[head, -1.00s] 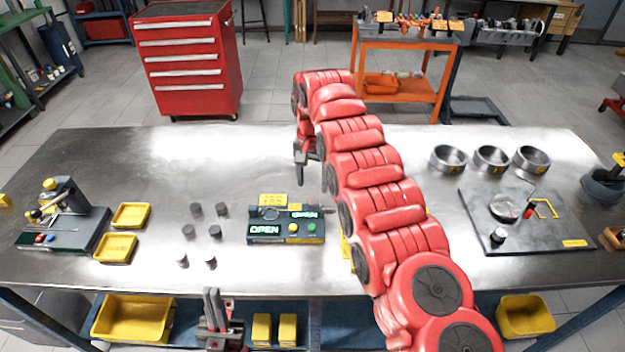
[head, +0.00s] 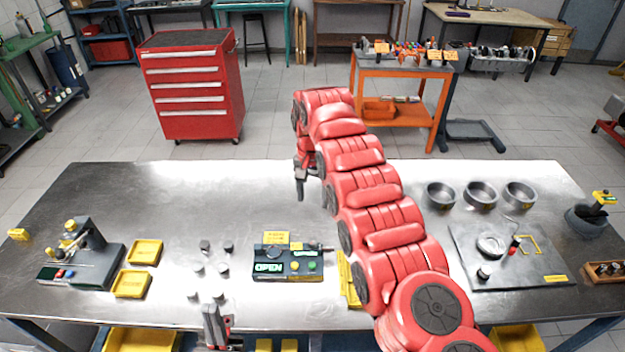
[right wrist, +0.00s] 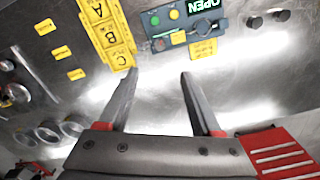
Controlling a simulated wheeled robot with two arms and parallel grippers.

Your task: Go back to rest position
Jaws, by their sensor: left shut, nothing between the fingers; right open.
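My right arm reaches over the workbench (head: 150,190), and its gripper (head: 302,188) points down above the bench behind the control box. In the right wrist view this gripper (right wrist: 158,76) is open, with two separate fingers and nothing between them. My left gripper (head: 212,318) is at the bottom edge of the head view, near the bench's front edge. It is shut and empty, and its arm is mostly out of view.
A control box (head: 288,263) with a green OPEN display stands mid-bench beside yellow labelled plates (head: 348,280). Small dark cylinders, yellow trays (head: 145,252) and a fixture (head: 85,255) are left. Metal rings (head: 481,195) and a dark plate (head: 510,270) are right.

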